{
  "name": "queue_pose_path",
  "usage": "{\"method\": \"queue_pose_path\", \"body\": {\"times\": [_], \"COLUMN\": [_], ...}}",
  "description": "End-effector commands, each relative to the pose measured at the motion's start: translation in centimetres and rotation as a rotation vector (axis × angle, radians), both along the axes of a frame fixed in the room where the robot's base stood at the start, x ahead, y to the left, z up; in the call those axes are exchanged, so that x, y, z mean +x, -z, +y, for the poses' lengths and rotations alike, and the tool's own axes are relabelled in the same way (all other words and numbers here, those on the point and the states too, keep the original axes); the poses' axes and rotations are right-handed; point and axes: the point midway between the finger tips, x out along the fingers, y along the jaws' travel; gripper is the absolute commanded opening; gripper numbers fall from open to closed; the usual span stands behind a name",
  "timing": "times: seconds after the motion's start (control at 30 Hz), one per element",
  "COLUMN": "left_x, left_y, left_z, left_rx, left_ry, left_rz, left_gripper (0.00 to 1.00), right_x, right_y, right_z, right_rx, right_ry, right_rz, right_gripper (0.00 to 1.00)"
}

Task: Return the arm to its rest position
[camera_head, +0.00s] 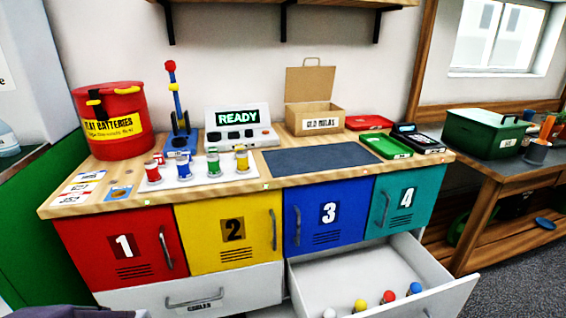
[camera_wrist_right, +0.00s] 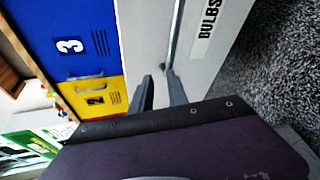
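My right gripper (camera_wrist_right: 160,85) shows in the right wrist view with its two dark fingers apart and nothing between them. It is close to the front of the white drawer labelled BULBS (camera_wrist_right: 222,52), by the end of its grey bar handle (camera_wrist_right: 175,30). I cannot tell whether a finger touches the handle. In the head view this lower right drawer (camera_head: 445,293) stands pulled out, with several items with white, yellow, red and blue tops inside. My left gripper is not in view.
Doors 1 to 4 are closed below the wooden worktop (camera_head: 265,184). On it stand a red battery bin (camera_head: 122,145), a READY display (camera_head: 238,128), several small jars and a cardboard box (camera_head: 312,117). A green bin (camera_head: 484,130) is on the right bench. Floor shows at lower right.

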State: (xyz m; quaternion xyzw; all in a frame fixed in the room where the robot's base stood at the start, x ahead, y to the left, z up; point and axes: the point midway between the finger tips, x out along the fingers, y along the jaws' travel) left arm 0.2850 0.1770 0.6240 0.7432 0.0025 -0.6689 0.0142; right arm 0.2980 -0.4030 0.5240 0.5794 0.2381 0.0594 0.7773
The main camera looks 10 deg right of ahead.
Motion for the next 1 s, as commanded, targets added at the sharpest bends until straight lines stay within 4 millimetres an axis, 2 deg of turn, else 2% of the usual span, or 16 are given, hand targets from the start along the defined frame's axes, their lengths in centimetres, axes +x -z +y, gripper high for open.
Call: {"method": "queue_pose_path", "body": {"times": [0.03, 0.07, 0.1, 0.17, 0.2, 0.3, 0.4, 0.53, 0.57, 0.77, 0.83, 1.0], "left_x": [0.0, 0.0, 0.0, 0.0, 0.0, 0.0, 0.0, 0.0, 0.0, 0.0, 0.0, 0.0], "left_y": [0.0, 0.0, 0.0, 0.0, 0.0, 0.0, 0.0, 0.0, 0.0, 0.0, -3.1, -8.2], "left_z": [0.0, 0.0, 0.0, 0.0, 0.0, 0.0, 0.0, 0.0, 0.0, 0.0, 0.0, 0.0], "left_rx": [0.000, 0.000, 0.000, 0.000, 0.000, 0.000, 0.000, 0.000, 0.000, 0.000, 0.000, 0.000], "left_ry": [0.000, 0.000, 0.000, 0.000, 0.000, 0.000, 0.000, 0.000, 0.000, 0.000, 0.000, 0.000], "left_rz": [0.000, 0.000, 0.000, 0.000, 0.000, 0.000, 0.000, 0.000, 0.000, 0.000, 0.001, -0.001], "left_gripper": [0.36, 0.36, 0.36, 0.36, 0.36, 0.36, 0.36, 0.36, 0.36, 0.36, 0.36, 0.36], "right_x": [1.2, 1.5, 1.4, 0.5, -0.3, -2.4, -3.3, -3.2, -3.0, -1.4, -1.3, -1.3], "right_y": [-1.2, -1.7, -2.3, -3.1, -3.5, -4.6, -5.6, -7.0, -7.3, -10.0, -13.2, -18.1], "right_z": [3.6, 5.9, 8.8, 12.6, 14.6, 17.6, 18.8, 19.7, 20.0, 22.5, 22.4, 22.3], "right_rx": [-0.143, -0.243, -0.379, -0.589, -0.730, -1.047, -1.287, -1.518, 1.502, 1.106, 1.083, 1.089], "right_ry": [-0.230, -0.385, -0.599, -0.932, -1.156, -1.678, -2.082, -2.475, 2.449, 1.794, 1.764, 1.773], "right_rz": [0.003, -0.007, -0.033, -0.104, -0.175, -0.416, -0.689, -1.061, 1.106, 1.110, 1.108, 1.109], "right_gripper": [0.20, 0.20, 0.20, 0.20, 0.20, 0.20, 0.20, 0.20, 0.20, 0.20, 0.20, 0.20]}}
